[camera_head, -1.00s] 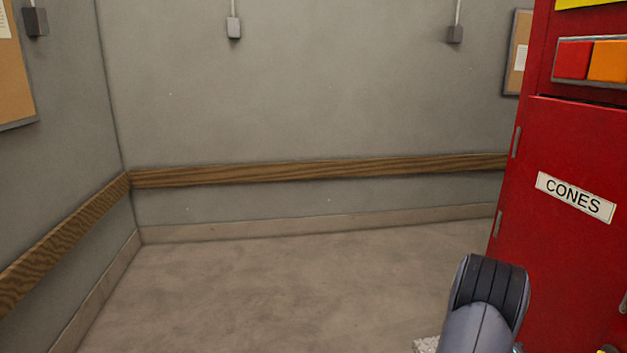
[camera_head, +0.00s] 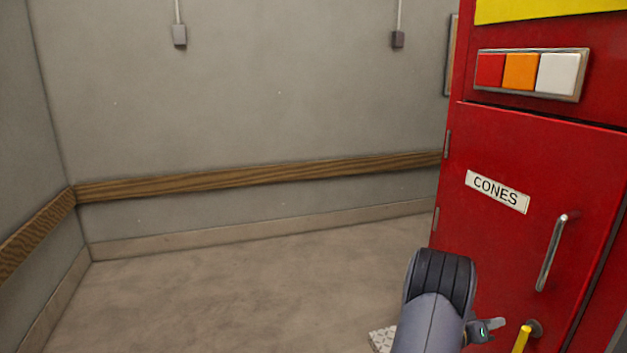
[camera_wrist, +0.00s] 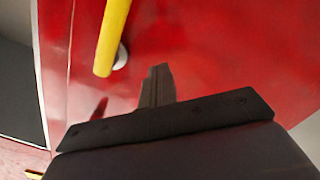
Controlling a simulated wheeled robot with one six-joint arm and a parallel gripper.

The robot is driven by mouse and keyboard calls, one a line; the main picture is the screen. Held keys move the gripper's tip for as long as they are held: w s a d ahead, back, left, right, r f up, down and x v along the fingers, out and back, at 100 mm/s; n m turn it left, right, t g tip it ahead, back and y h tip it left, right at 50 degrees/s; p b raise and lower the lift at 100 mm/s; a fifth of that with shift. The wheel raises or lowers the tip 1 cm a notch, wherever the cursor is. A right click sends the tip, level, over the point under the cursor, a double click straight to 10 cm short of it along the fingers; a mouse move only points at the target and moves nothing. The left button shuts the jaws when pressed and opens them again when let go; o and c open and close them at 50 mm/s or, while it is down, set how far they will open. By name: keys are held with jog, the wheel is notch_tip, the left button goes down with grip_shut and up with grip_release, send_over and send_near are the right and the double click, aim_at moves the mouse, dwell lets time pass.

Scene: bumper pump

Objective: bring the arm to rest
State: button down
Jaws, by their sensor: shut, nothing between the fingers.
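My gripper (camera_wrist: 157,86) is shut and empty in the wrist view, its dark fingers together in front of a red panel. A yellow bar (camera_wrist: 112,38) on a round grey mount stands just beyond it, up and to the left, and a gap shows between them. In the head view my arm rises at the lower right before the red cabinet (camera_head: 480,240). Part of my wrist shows beside the yellow bar (camera_head: 522,340) there. The fingertips cannot be made out in the head view.
The cabinet has a door labelled CONES (camera_head: 497,191), a metal handle (camera_head: 551,252) and red, orange and white buttons (camera_head: 527,72). A patterned plate (camera_head: 381,340) lies at its foot. Open floor (camera_head: 240,290) extends left to walls with a wooden rail (camera_head: 260,175).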

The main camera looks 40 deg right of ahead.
jog(key=shift+d+r+m+p, duration=0.15)
jog(key=shift+r+m, duration=0.35)
jog(key=shift+m, duration=0.4)
jog(key=shift+a+r+m+p, duration=0.15)
jog(key=shift+r+m, duration=0.35)
jog(key=shift+m, duration=0.4)
jog(key=shift+d, duration=0.1)
